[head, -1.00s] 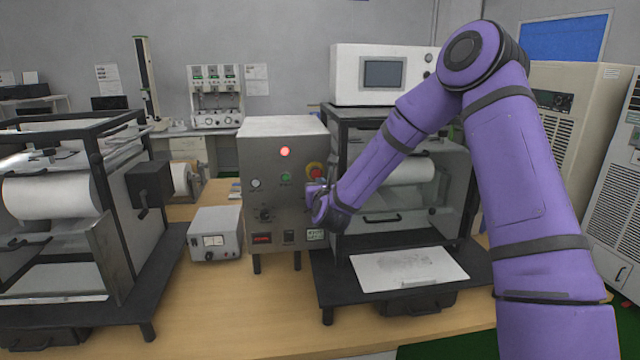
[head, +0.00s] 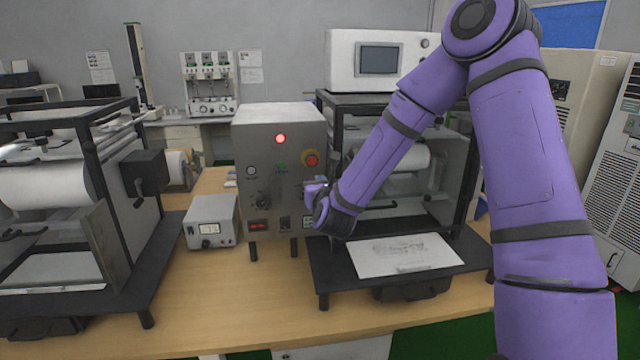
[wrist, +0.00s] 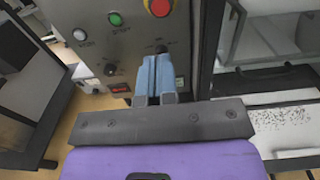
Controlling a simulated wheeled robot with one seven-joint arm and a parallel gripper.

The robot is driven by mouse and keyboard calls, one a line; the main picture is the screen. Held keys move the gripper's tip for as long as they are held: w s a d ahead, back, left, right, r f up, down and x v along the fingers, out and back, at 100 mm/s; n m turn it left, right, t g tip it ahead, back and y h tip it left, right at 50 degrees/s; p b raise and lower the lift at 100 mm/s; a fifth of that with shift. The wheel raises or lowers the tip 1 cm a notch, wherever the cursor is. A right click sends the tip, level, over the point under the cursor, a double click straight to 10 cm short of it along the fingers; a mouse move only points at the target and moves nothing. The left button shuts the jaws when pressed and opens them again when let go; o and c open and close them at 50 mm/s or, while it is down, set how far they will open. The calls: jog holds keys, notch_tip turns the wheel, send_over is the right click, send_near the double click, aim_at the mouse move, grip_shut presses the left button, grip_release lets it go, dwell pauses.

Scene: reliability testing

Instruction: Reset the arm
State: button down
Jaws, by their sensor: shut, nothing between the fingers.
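My purple arm reaches in from the right in the head view, bent at the elbow. My gripper (head: 312,192) is in front of the lower right of the grey control box (head: 250,140). In the wrist view my gripper (wrist: 157,98) has its two blue-grey fingers together with nothing between them. They point at the box's front panel (wrist: 120,58), below the red emergency button (wrist: 160,5). Whether the fingertips touch the panel I cannot tell. A lit red lamp (head: 280,139) glows on the box, and a green button (head: 281,167) sits below it.
A roller machine (head: 405,160) stands right of the box, close to my forearm, with a white sheet (head: 405,254) on its base. Another roller machine (head: 50,190) stands at the left. A small meter box (head: 211,222) sits between. The wooden table's front (head: 210,310) is clear.

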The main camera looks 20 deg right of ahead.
dwell(0.4)
jog(key=s+a+r+n+g+y, duration=0.25)
jog(key=s+r+n, duration=0.3)
jog(key=n, duration=0.55)
jog(key=s+a+r+n+g+y, duration=0.1)
jog(key=s+r+n+g+y, duration=0.15)
jog(key=s+r+n, duration=0.6)
jog(key=s+d+n+g, duration=0.2)
jog(key=s+n+g, duration=0.1)
jog(key=s+n, duration=0.6)
jog(key=s+d+r+n+g+h, duration=0.1)
jog(key=s+d+n+g, duration=0.2)
jog(key=s+n, duration=0.7)
jog(key=s+g, duration=0.1)
jog(key=s, duration=0.6)
jog(key=shift+s+d, duration=0.15)
jog(key=shift+s, duration=0.2)
jog(key=shift+r, duration=0.1)
